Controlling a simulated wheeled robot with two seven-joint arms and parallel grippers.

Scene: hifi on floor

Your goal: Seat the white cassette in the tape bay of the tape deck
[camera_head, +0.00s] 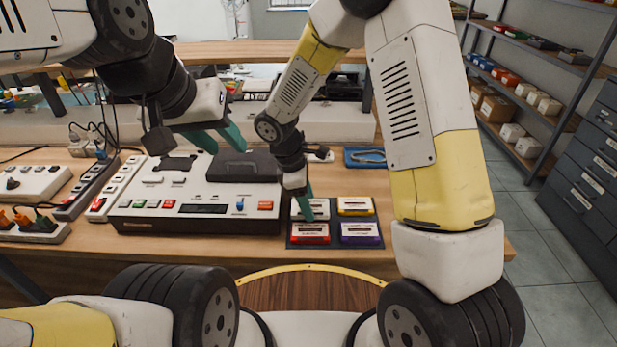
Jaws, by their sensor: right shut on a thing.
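The tape deck (150,213) is a pale box with buttons along its front, on the table left of centre. Its top has a dark shape (178,163) at the left and a black raised lid-like part (243,167) at the right; I cannot tell which is the tape bay. The white cassette (320,207) is in the back left slot of a dark cassette tray (333,241). My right gripper (303,207) is shut on it from above, partly hiding it. My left gripper (218,138) is open and empty above the back of the deck.
The tray also holds a yellow cassette (355,206), a red cassette (310,233) and a purple cassette (361,233). Power strips (88,190) and plugs crowd the table's left. A blue tray (368,157) lies behind the cassettes. Shelves stand at the right.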

